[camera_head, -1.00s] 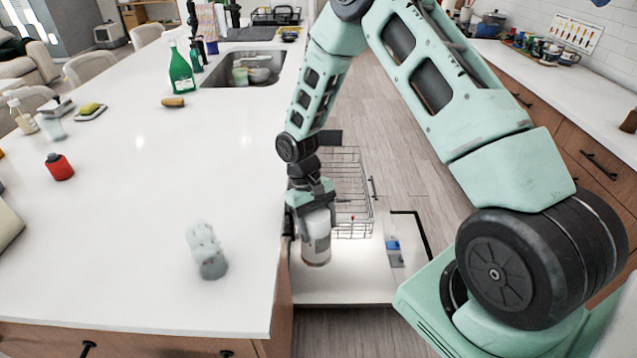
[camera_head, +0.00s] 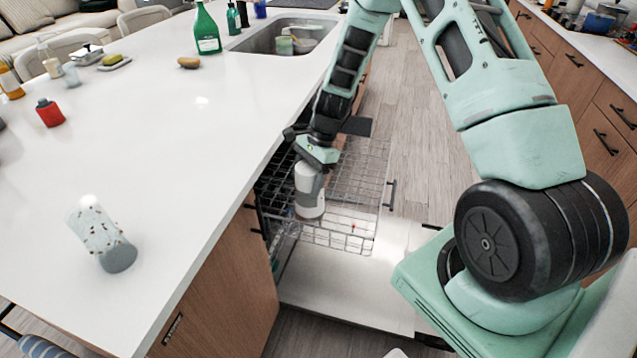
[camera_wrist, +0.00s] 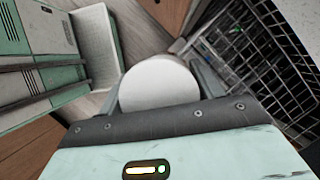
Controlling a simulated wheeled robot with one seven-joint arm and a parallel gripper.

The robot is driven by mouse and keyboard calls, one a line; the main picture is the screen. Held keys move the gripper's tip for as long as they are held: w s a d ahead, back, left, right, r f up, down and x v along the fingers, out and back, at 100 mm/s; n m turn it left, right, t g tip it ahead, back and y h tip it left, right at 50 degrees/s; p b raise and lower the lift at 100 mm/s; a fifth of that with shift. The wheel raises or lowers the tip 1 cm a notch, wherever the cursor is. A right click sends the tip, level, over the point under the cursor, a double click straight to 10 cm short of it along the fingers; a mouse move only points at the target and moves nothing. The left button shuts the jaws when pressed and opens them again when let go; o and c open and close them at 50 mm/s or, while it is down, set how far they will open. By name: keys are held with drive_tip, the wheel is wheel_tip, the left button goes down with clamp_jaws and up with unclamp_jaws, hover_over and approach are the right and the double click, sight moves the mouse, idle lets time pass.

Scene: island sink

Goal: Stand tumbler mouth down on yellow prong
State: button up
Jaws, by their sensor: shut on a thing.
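My gripper (camera_head: 312,178) is shut around a whitish cylinder (camera_head: 308,203), which looks like the tumbler. It hangs roughly upright at the near-left part of the wire dishwasher rack (camera_head: 372,160). In the wrist view the cylinder's round pale end (camera_wrist: 158,84) faces the camera between the fingers, and it looks closed. The rack (camera_wrist: 255,50) lies to the right there. I cannot make out a yellow prong; a small red prong tip (camera_head: 353,226) shows near the rack's front. I cannot tell whether the tumbler touches the rack.
The counter edge runs close beside the rack. The open dishwasher door (camera_head: 340,290) lies below.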

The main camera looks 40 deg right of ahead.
drive_tip(key=w+d+f+m+t+b, duration=0.1)
drive_tip(key=m, duration=0.2)
drive_tip(key=w+d+m+t+b, duration=0.1)
drive_tip(key=d+m, duration=0.1)
drive_tip(key=m, duration=0.1)
drive_tip(key=w+d+f+m+t+h+b, duration=0.1)
drive_tip(key=d+m, duration=0.1)
drive_tip(key=shift+w+d+f+m, duration=0.15)
drive_tip(key=shift+d+f+m, duration=0.15)
drive_tip(key=shift+m, duration=0.1)
drive_tip(key=shift+w+d+m, duration=0.1)
drive_tip(key=shift+d+m, duration=0.1)
drive_tip(key=shift+m, duration=0.2)
drive_tip(key=shift+r, duration=0.1)
wheel_tip(320, 180, down, 12)
drive_tip(key=b, duration=0.9)
drive_tip(key=shift+r, duration=0.25)
drive_tip(key=shift+f, duration=0.25)
drive_tip(key=o, duration=1.3)
drive_tip(key=shift+r, duration=0.1)
